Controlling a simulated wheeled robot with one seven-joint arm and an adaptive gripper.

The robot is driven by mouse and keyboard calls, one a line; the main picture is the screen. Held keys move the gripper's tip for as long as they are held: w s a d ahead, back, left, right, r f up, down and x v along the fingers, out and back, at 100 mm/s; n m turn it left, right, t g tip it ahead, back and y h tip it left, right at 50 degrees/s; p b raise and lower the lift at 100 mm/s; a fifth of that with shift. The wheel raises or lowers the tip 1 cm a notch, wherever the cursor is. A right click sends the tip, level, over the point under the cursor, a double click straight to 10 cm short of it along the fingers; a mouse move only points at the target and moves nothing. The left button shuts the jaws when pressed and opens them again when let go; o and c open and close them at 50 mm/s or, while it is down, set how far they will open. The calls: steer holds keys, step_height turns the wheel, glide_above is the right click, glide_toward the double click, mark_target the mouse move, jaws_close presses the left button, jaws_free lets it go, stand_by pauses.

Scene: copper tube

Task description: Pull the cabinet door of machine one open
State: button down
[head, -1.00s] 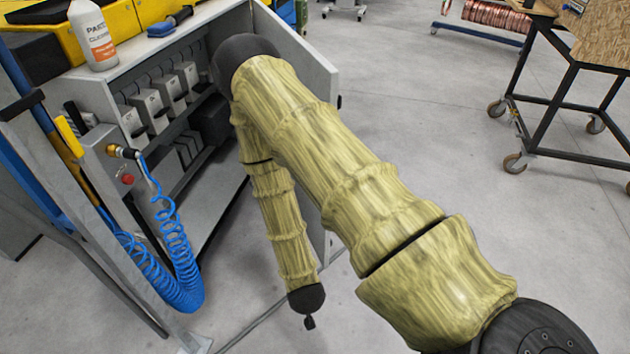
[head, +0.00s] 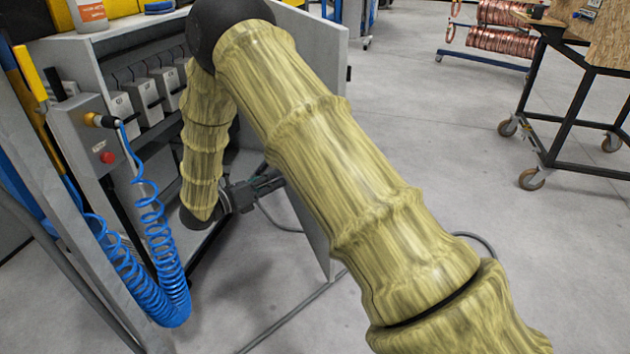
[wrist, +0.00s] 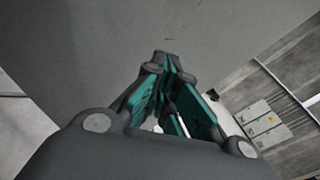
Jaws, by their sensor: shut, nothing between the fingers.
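The cabinet door (head: 322,55) is a grey panel standing swung out from the grey cabinet (head: 85,62), whose inside is exposed. My arm crosses in front of the door and hides much of it. My gripper (head: 268,184) is low in the cabinet opening, pointing right toward the door's inner face. In the wrist view my gripper (wrist: 166,66) has its dark, green-padded fingers together with nothing held. A plain grey panel, apparently the door (wrist: 90,45), fills much of that view close to the fingertips. I cannot tell whether they touch it.
A coiled blue air hose (head: 160,255) hangs from a control box (head: 88,135) at the left. A wheeled black-framed table (head: 575,110) and a rack of copper coils (head: 497,45) stand at the right. Open grey floor (head: 430,140) lies between.

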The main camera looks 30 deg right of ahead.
step_height(320, 180, up, 3)
steer(key=s+a+m+g+b, duration=0.1)
steer(key=a+m+g+b, duration=0.3)
steer(key=m, duration=0.5)
steer(key=s+d+g+b, duration=0.1)
steer(key=s+d, duration=0.2)
steer(key=d, duration=1.1)
steer(key=shift+d+r, duration=0.15)
steer(key=shift+d, duration=0.2)
steer(key=shift+d+b, duration=0.1)
steer(key=shift+b, duration=0.2)
